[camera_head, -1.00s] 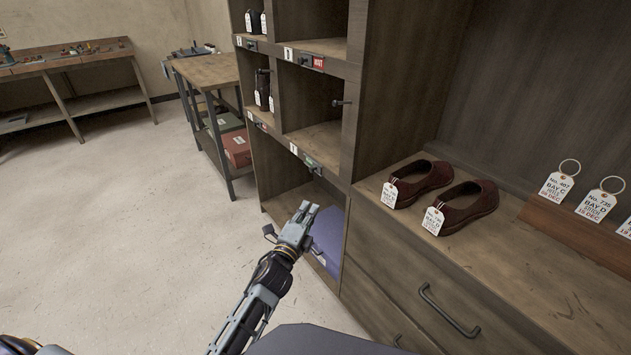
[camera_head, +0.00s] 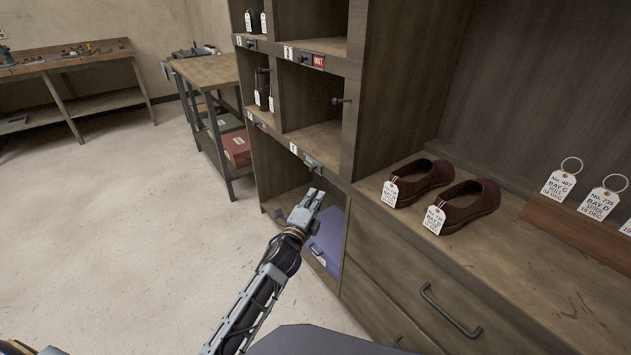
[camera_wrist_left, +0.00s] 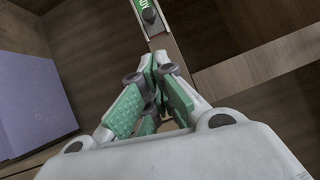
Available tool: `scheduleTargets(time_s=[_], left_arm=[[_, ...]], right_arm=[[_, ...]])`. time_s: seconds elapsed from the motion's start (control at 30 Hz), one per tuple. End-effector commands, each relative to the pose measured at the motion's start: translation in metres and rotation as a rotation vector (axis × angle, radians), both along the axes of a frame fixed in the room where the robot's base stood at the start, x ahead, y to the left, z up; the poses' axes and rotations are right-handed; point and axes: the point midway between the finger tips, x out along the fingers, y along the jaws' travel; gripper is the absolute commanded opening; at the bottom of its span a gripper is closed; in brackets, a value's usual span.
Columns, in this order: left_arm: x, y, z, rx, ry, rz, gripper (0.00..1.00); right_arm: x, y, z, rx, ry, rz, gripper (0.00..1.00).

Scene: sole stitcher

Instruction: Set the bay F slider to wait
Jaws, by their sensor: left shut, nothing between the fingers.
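The lower slider (camera_head: 312,163), which I take to be bay F's, is on the shelf edge over the lowest right compartment of the rack. It shows green beside a dark knob, and its label (camera_head: 293,149) is too small to read surely. In the left wrist view the green slider and its dark knob (camera_wrist_left: 149,15) are at the top, just beyond the fingertips. My left gripper (camera_head: 314,195) is shut and empty, a little below the slider and apart from it. It also shows in the left wrist view (camera_wrist_left: 152,75). My right gripper is not in view.
Another slider (camera_head: 318,61) above shows red with "WAIT". A purple box (camera_head: 329,238) lies in the lowest compartment. A pair of brown shoes (camera_head: 468,205) with tags stands on the counter at right. A hook (camera_head: 342,102) sticks out from the divider. The floor at left is clear.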

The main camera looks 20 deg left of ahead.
Motion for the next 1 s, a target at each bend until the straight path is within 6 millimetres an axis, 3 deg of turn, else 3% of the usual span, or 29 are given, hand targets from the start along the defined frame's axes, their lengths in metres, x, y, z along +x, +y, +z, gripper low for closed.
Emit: scheduleTargets(time_s=[0.6, 1.0], left_arm=[[0.046, -0.004, 0.005, 0.001, -0.001, 0.0, 0.0], [0.071, 0.017, 0.01, 0.001, -0.002, -0.001, 0.0]], right_arm=[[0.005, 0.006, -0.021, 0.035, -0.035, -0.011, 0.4], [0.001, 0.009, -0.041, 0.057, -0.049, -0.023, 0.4]])
